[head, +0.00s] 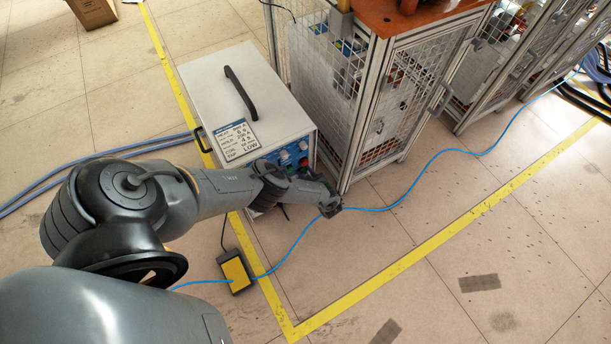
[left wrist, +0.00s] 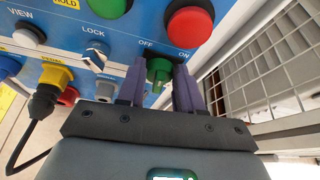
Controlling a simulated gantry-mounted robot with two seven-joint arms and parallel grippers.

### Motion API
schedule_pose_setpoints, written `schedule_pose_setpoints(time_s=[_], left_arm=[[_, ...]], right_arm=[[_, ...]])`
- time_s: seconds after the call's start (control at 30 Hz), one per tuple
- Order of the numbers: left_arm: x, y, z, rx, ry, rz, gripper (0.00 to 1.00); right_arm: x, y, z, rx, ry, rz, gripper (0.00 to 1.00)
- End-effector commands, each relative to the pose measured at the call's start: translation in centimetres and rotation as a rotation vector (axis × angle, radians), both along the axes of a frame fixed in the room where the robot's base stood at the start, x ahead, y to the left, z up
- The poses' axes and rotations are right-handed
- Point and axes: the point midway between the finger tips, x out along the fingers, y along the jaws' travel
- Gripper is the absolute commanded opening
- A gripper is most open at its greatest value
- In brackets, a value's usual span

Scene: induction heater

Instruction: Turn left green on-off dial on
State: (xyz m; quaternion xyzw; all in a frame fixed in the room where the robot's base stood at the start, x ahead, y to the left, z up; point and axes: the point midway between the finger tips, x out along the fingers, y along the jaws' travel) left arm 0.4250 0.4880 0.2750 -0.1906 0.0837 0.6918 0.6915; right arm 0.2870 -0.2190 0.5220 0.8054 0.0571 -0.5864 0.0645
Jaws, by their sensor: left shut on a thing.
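The green on-off dial (left wrist: 159,70) is on the blue control panel (left wrist: 115,38), below the OFF and ON labels in the left wrist view. The two purple fingers of my left gripper (left wrist: 161,84) are on either side of the dial and shut on it. The dial's upper part shows between the fingers; its lower part is hidden. I cannot tell which label it points to. In the head view my left arm reaches across the front of the white heater box (head: 222,82), and the dial is hidden there. My right gripper is not in view.
A large red button (left wrist: 188,27) is just above the dial. A LOCK switch (left wrist: 97,52) and a plugged-in yellow connector (left wrist: 55,78) are to its left. A mesh-sided cabinet (head: 375,95) stands right of the heater. A yellow pedal (head: 235,270) and blue cable lie on the floor.

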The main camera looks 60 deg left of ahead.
Motion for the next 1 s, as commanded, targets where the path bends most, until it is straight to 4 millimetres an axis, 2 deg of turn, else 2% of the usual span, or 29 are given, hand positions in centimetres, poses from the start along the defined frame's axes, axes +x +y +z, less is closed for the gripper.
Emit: schedule_pose_setpoints(time_s=[0.7, 1.0], left_arm=[[1.1, -0.1, -0.6, -0.021, 0.673, 0.002, 0.05], [1.2, 0.0, -0.5, -0.025, 0.851, 0.001, 0.05]], right_arm=[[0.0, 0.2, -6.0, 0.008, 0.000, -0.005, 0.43], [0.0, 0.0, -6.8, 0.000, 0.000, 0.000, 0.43]])
